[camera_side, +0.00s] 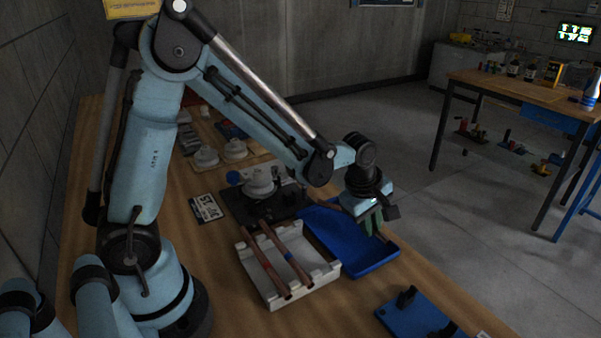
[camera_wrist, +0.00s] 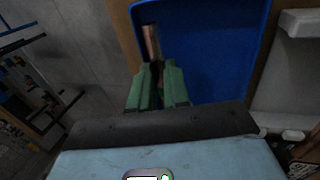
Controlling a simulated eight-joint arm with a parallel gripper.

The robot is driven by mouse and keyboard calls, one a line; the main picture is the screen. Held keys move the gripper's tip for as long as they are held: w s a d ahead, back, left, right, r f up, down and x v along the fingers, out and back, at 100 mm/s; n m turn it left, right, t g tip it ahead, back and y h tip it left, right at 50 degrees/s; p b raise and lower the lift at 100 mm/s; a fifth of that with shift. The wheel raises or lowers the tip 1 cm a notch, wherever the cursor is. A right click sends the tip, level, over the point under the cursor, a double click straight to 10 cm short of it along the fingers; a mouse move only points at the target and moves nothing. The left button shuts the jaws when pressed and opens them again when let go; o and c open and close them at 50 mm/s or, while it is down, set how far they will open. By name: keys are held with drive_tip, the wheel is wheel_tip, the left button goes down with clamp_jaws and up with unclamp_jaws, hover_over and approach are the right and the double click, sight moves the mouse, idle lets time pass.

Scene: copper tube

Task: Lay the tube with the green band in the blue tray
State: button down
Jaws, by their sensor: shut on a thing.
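The blue tray (camera_side: 345,247) lies on the wooden bench and also fills the upper middle of the wrist view (camera_wrist: 215,50). My gripper (camera_side: 373,226), with green fingers, is over the tray's right side. It is shut on a copper tube (camera_side: 383,237), whose end also shows ahead of the fingers in the wrist view (camera_wrist: 152,40). The fingers hide part of this tube, and I cannot see a green band on it. I cannot tell whether it touches the tray. The white rack (camera_side: 262,290) holds two other tubes, one with a red band (camera_side: 268,266) and one with a blue band (camera_side: 288,256).
The rack stands just left of the tray. A dark plate with a pale round part (camera_side: 259,184) is behind it. A blue fixture with black posts (camera_side: 420,318) sits at the front right. The bench edge runs close to the tray's right side.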

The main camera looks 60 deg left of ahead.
drive_tip(key=shift+f, duration=1.05)
drive_tip(key=c, duration=1)
unclamp_jaws()
drive_tip(key=shift+s, duration=0.1)
drive_tip(key=shift+w+v, duration=0.2)
drive_tip(key=shift+v, duration=5.8)
drive_tip(key=shift+r, duration=0.1)
drive_tip(key=s+m+t, duration=0.1)
drive_tip(key=s+m, duration=0.2)
drive_tip(key=m, duration=0.3)
drive_tip(key=s+a+r+m+t, duration=0.1)
drive_tip(key=s+m, duration=0.2)
drive_tip(key=m, duration=0.3)
drive_tip(key=s+a+m+t, duration=0.1)
drive_tip(key=s+m, duration=0.3)
drive_tip(key=m, duration=0.2)
drive_tip(key=shift+s+a+r+t, duration=0.1)
drive_tip(key=shift+a+r+t, duration=0.1)
drive_tip(key=shift+t, duration=0.2)
